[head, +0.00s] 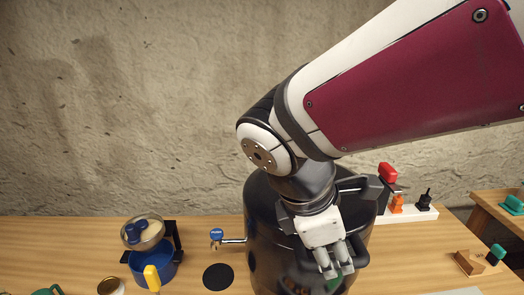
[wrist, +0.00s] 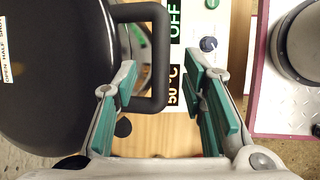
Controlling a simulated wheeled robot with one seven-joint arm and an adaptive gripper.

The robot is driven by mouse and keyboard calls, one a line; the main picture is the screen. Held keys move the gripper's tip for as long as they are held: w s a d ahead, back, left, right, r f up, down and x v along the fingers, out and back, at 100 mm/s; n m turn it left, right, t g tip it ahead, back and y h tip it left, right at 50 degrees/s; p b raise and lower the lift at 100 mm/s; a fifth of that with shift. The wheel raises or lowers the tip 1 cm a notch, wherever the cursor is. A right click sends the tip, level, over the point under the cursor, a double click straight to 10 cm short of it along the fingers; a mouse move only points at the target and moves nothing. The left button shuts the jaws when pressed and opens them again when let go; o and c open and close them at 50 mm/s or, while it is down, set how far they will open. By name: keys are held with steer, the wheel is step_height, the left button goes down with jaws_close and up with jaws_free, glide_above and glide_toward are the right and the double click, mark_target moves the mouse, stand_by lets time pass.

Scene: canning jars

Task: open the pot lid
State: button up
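The large dark pot (head: 262,240) stands at the middle of the table in the head view, partly hidden behind my arm. In the wrist view its black lid (wrist: 55,75) fills the left side. A black loop handle (wrist: 157,50) juts out to the right from the pot's edge. My gripper (wrist: 162,80) is open, with its teal-padded fingers apart. The handle's outer bar appears between the fingertips in the picture; I cannot tell its depth or any contact. My gripper (head: 336,272) also shows in front of the pot in the head view.
A panel marked "OFF" and "50°C" (wrist: 188,95) with a dark knob lies beyond the fingers. A blue-handled tap (head: 218,236) sticks out left of the pot. A blue pan (head: 153,267), a bowl (head: 142,233) and a black disc (head: 218,277) are at left.

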mark_target(336, 260)
steer(key=shift+x, duration=1.65)
jaws_close()
